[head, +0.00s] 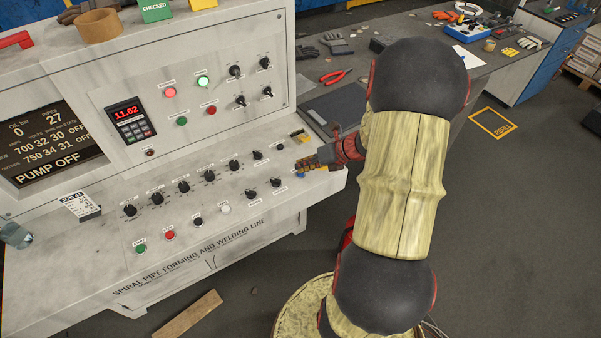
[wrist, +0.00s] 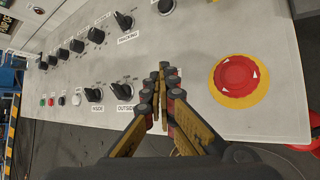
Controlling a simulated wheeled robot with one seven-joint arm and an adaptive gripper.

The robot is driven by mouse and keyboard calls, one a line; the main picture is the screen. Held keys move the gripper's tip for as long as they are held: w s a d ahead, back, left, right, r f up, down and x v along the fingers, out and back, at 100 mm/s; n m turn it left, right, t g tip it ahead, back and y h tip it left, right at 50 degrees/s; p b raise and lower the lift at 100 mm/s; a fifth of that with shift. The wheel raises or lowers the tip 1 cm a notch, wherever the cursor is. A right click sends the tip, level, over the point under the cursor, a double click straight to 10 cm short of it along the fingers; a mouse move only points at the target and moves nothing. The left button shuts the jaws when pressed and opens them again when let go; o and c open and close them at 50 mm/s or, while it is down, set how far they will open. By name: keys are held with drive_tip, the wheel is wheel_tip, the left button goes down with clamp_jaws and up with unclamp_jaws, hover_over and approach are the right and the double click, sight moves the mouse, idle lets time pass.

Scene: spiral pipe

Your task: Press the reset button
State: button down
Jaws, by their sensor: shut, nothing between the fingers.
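A small blue button (head: 300,174) shows on the sloped console right at my fingertips in the head view. Its label is too small to read, so I cannot confirm that it is the reset button. My gripper (head: 303,164) is shut and empty, its fingers over the console's right end. Whether the fingertips touch the button I cannot tell. In the wrist view my gripper (wrist: 163,72) points at the bare panel right of the OUTSIDE knob (wrist: 122,90), and the fingers hide the spot below them, with no blue button visible.
A red emergency-stop mushroom button (wrist: 237,76) on a yellow ring sits close right of my fingers in the wrist view. The TRACKING knob (wrist: 123,20) and a dark button (wrist: 166,6) lie beyond. Green (head: 140,248) and red (head: 169,235) buttons line the console front.

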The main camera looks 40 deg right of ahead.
drive_tip(key=shift+r+p, duration=0.8)
drive_tip(key=shift+p, duration=0.2)
wheel_tip(320, 180, up, 5)
drive_tip(key=p, duration=0.5)
idle(0.8)
